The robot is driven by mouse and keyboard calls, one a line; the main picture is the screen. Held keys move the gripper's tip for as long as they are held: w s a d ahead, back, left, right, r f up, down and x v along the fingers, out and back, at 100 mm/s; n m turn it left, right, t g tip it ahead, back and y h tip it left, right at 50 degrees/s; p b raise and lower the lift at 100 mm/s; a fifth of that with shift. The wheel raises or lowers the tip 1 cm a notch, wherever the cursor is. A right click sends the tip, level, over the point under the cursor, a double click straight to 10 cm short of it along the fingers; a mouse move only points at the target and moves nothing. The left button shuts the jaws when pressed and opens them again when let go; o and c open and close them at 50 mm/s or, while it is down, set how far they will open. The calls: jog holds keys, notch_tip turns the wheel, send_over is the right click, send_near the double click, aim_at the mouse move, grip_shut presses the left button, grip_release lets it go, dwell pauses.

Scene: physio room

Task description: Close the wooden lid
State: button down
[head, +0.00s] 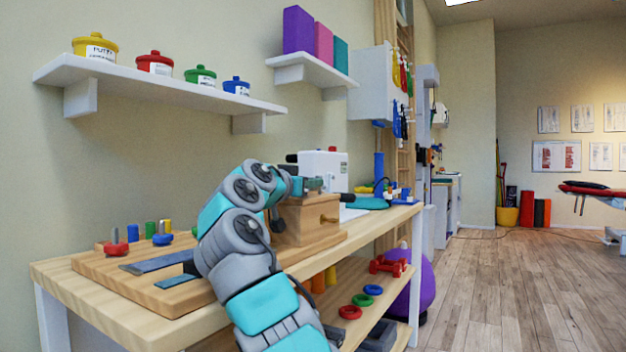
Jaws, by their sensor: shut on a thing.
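A light wooden box (300,222) with a small round knob on its right side stands on the wooden board, on the workbench. My arm reaches in from the bottom of the head view. My gripper (312,185) is at the top edge of the box, shut on what appears to be the wooden lid. The lid's outline is mostly hidden behind my gripper and wrist, so its angle cannot be told. The left side of the box is also covered by my arm.
The workbench (125,312) holds the activity board (105,268) with coloured knobs and pegs at left. A white device (323,168) stands behind the box. A wall shelf (150,88) with putty jars hangs above. Weights lie on the lower shelf. The floor (490,290) at right is clear.

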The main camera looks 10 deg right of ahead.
aim_at(292, 199)
jog(key=shift+f, duration=0.15)
jog(key=c, duration=0.9)
grip_release()
jog(key=b+v, duration=0.1)
jog(key=v, duration=0.6)
jog(key=shift+s+a, duration=0.3)
